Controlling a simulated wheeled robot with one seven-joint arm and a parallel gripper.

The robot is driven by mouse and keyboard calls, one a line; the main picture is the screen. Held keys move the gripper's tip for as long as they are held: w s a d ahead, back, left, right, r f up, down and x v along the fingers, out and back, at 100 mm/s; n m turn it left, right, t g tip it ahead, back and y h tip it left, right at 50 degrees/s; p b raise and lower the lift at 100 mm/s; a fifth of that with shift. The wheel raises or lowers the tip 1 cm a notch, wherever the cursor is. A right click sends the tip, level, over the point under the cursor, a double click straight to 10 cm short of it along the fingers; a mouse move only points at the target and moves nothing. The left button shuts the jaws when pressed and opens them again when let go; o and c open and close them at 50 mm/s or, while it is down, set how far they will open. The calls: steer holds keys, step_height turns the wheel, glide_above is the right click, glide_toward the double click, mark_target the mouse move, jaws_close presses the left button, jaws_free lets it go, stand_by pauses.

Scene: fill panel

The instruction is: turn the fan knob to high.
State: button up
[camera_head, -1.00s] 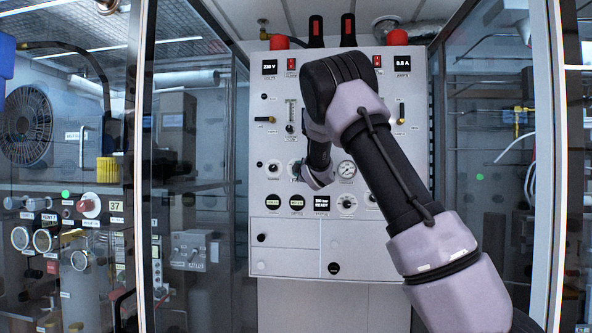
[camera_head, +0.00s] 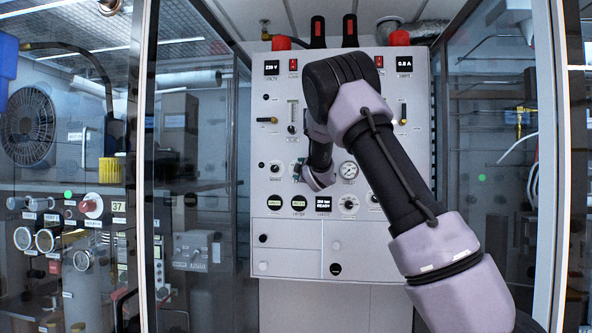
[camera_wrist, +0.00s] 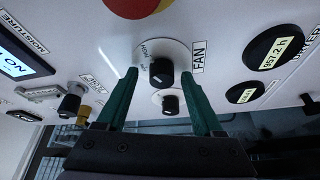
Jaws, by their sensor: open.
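The fan knob (camera_wrist: 162,72) is a black round knob on a pale disc in the wrist view, with the FAN label (camera_wrist: 198,57) to its right. Small position lettering sits to its left, too small to read surely, and I cannot tell where the knob points. My gripper (camera_wrist: 160,75) is open, its two green fingers on either side of the knob; whether they touch it is not clear. In the head view my gripper (camera_head: 299,172) is at the middle of the white panel (camera_head: 290,240), mostly hidden by my arm, and the fan knob cannot be made out.
A second black knob (camera_wrist: 170,104) is just below the fan knob, between the fingers. A red and yellow round part (camera_wrist: 138,5) is above. Round displays (camera_wrist: 262,92) are to the right and a lit screen (camera_wrist: 20,62) to the left. Glass doors flank the panel.

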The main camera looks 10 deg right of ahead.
steer(key=s, duration=1)
steer(key=shift+s+d+f, duration=0.25)
steer(key=shift+s+d, duration=0.05)
steer(key=shift+s, duration=0.1)
steer(key=s+d+f+m+g+h, duration=0.1)
steer(key=s+d+m+g, duration=0.25)
steer(key=s+m, duration=0.3)
steer(key=s+d+f+m+g, duration=0.2)
steer(key=s+d+m, duration=0.3)
steer(key=s, duration=0.2)
steer(key=s+a+f+m+g, duration=0.1)
steer(key=s+f+m+g, duration=0.1)
steer(key=s, duration=0.7)
steer(key=s+a+f+m+g+y, duration=0.1)
steer(key=s+f+m+g, duration=0.1)
steer(key=s, duration=0.8)
steer(key=s+a+f+m+g, duration=0.2)
steer(key=s+m, duration=0.2)
steer(key=s, duration=0.5)
steer(key=shift+s+m, duration=0.35)
steer(key=shift+a, duration=0.1)
